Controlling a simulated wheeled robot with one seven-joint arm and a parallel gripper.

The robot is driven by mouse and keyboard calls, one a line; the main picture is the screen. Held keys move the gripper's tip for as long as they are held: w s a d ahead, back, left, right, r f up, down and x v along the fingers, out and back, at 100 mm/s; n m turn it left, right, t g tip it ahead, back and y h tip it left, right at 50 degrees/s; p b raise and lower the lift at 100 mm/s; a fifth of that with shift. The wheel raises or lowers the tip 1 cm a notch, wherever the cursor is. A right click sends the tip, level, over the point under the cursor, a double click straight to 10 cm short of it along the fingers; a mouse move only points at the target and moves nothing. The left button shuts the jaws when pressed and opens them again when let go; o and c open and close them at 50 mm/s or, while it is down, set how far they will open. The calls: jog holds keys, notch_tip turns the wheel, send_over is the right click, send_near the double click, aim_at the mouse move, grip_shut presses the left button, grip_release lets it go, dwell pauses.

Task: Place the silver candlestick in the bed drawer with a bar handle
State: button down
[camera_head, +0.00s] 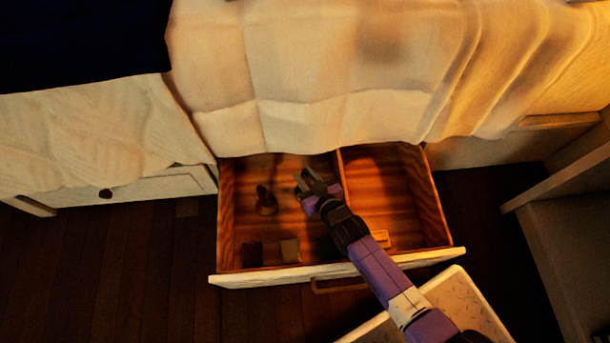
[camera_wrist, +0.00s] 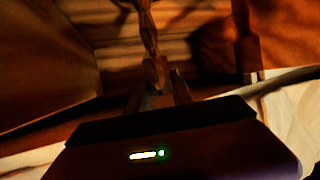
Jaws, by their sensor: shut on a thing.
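The bed drawer with a bar handle (camera_head: 340,287) is pulled open below the bed, with a divider (camera_head: 347,190) splitting it into two compartments. My gripper (camera_head: 308,181) is over the left compartment, near the divider. It is shut on the slender candlestick (camera_wrist: 149,38), whose stem rises from between the fingers in the wrist view; it looks dark and brownish in this light. In the head view the candlestick is too small and dark to make out clearly. I cannot tell whether it touches the drawer floor.
The left compartment holds a dark brown object (camera_head: 266,201), a dark block (camera_head: 252,253) and a lighter block (camera_head: 290,250). Bedding (camera_head: 300,70) hangs above.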

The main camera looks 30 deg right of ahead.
jog(key=shift+f, duration=0.15)
jog(key=c, duration=1.1)
grip_release()
jog(key=shift+s+r, duration=0.25)
jog(key=shift+r, duration=0.05)
jog(key=shift+p+v, duration=1.9)
jog(key=shift+v, duration=1.6)
